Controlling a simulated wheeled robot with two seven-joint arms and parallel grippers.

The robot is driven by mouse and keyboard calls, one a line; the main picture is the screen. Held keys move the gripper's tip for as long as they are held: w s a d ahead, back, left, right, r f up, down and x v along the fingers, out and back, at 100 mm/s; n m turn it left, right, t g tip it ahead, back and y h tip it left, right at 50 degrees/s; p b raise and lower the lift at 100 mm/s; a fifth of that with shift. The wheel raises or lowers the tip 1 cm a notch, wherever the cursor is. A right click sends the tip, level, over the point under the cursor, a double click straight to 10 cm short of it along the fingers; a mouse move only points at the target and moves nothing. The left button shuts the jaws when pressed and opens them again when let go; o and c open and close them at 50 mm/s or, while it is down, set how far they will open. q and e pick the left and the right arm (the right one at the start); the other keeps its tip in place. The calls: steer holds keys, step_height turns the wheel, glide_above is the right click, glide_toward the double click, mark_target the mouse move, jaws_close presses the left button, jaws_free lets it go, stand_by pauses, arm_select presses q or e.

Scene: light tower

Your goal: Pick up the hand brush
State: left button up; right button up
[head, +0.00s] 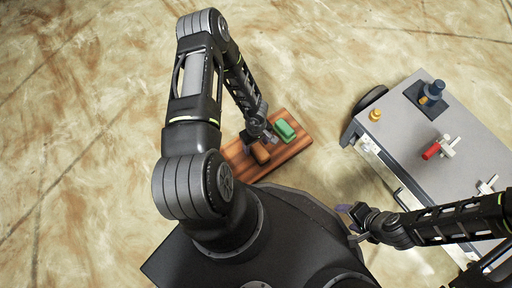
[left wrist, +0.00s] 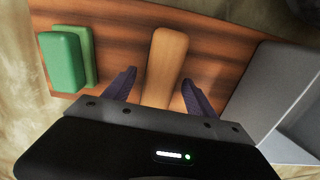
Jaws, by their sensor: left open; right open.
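The hand brush, as far as I can tell, is the piece with the tan wooden handle (left wrist: 165,62) on the brown wooden board (left wrist: 215,35). In the head view its brown part (head: 261,153) shows on the board (head: 294,150), partly covered by my left gripper (head: 264,138). In the left wrist view my left gripper (left wrist: 158,88) is open, with one finger on each side of the handle. I cannot tell whether the fingers touch it. The bristles are not clearly visible. My right gripper (head: 357,220) is open and empty, near the grey cart.
A green block (head: 284,130) lies on the board beside the handle; it also shows in the left wrist view (left wrist: 62,62). A grey object (left wrist: 268,92) is on the handle's other side. A grey cart (head: 395,112) with several fittings stands at right. The floor at left is clear.

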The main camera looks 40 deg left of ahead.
arm_select(q)
jaws_close()
stand_by(0.7)
